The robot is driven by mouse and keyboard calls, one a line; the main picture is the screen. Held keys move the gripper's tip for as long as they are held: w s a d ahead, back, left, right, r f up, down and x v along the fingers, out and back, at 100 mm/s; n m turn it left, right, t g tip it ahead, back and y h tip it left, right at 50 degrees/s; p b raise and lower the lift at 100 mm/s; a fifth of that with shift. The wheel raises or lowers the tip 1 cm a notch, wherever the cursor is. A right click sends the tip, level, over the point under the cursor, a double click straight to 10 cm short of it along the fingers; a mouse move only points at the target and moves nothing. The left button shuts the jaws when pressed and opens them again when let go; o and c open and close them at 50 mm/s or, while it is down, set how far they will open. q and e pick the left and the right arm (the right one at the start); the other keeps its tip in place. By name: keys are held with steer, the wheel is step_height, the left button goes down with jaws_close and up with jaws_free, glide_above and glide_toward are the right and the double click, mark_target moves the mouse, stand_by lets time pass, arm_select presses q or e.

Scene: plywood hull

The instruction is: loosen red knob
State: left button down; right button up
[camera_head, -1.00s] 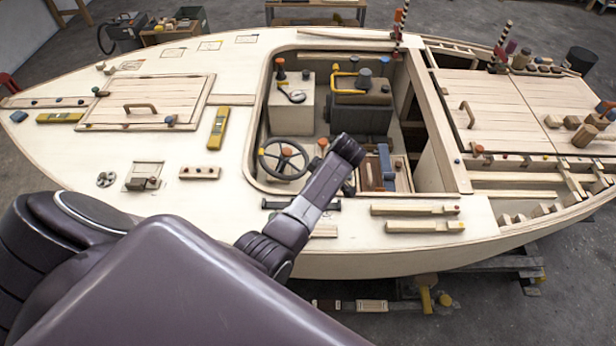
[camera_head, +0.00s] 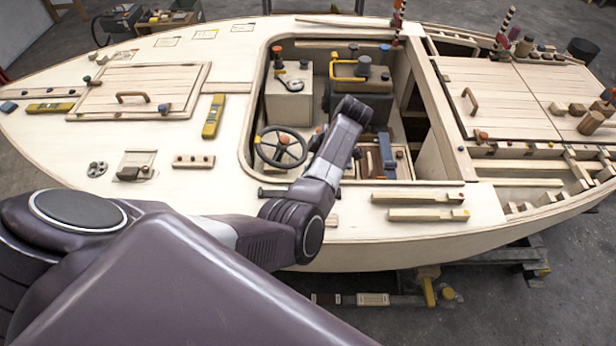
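A red-orange knob (camera_head: 278,52) on a dark stem stands upright on a pale box (camera_head: 289,98) in the cockpit. Another red-orange cap (camera_head: 284,140) sits at the hub of the dark steering wheel (camera_head: 268,157). I cannot tell for sure which one is the task's red knob. My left arm reaches over the cockpit, and its last visible link ends right of the pale box, in front of a dark unit. No fingers of my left gripper show. My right gripper is not in view.
A dark unit with a yellow handle (camera_head: 348,74) stands right of the pale box. The raised cockpit rim (camera_head: 251,110) surrounds these parts. A yellow level (camera_head: 213,116) lies on the left deck, and two wooden bars (camera_head: 418,197) lie on the near deck.

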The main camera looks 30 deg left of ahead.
arm_select(q)
steer(key=shift+f, duration=0.1)
steer(key=c, duration=1.7)
jaws_free()
steer(key=shift+c, duration=0.2)
steer(key=shift+w+d+r, duration=0.1)
steer(key=shift+r, duration=0.25)
steer(key=v, duration=1.1)
steer(key=shift+r, duration=0.1)
